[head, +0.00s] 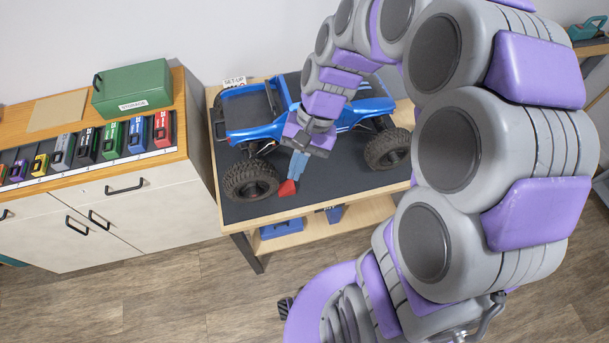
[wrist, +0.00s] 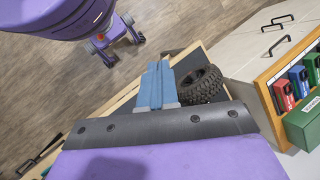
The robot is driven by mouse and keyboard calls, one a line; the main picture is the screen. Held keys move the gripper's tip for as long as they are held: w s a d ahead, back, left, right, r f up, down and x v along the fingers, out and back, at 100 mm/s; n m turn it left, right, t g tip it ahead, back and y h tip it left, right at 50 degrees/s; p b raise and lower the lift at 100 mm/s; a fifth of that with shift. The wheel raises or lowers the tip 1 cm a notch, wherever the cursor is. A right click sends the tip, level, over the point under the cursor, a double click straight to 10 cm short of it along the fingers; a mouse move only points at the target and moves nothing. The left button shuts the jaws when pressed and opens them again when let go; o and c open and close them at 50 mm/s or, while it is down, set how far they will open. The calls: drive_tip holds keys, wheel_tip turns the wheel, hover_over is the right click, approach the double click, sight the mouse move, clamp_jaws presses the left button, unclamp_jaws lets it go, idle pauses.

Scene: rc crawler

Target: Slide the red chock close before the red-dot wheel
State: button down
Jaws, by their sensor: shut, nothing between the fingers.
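The red chock (head: 288,187) lies on the dark mat of the workbench, right of the crawler's front-left wheel (head: 251,180) with a gap between. The blue crawler (head: 243,133) stands on the mat; another wheel (head: 387,149) shows at right. I see no red dot on either wheel. My gripper (head: 295,174) points down with its blue fingers shut and empty, tips right by the chock; I cannot tell if they touch it. In the wrist view the shut fingers (wrist: 156,85) are beside a wheel (wrist: 200,84). The chock is hidden there.
The mat (head: 340,186) is clear right of the chock, up to the bench's wooden front edge (head: 320,207). A cabinet with coloured packs and a green box (head: 133,87) stands left. Blue bins (head: 282,229) sit on the lower shelf. My arm covers the right side.

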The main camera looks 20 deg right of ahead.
drive_tip(key=w+d+f+m+y, duration=0.3)
drive_tip(key=w+d+f+m, duration=0.3)
drive_tip(key=w+f, duration=0.5)
drive_tip(key=w+d+f+m+t+y, duration=0.1)
drive_tip(key=w+d+f+m+t, duration=0.2)
drive_tip(key=d+f, duration=0.4)
drive_tip(key=w+d+f+m, duration=0.3)
drive_tip(key=d+f+m, duration=0.1)
drive_tip(key=f, duration=0.5)
drive_tip(key=b, duration=0.3)
approach(286, 188)
drive_tip(key=f, duration=0.1)
drive_tip(key=w+d+f, duration=0.1)
drive_tip(key=f, duration=0.1)
drive_tip(key=d+f, duration=0.1)
drive_tip(key=shift+w+d+f, duration=0.15)
drive_tip(key=shift+w+f, duration=0.25)
drive_tip(key=shift+s+a+r, duration=0.1)
drive_tip(key=shift+a, duration=1.65)
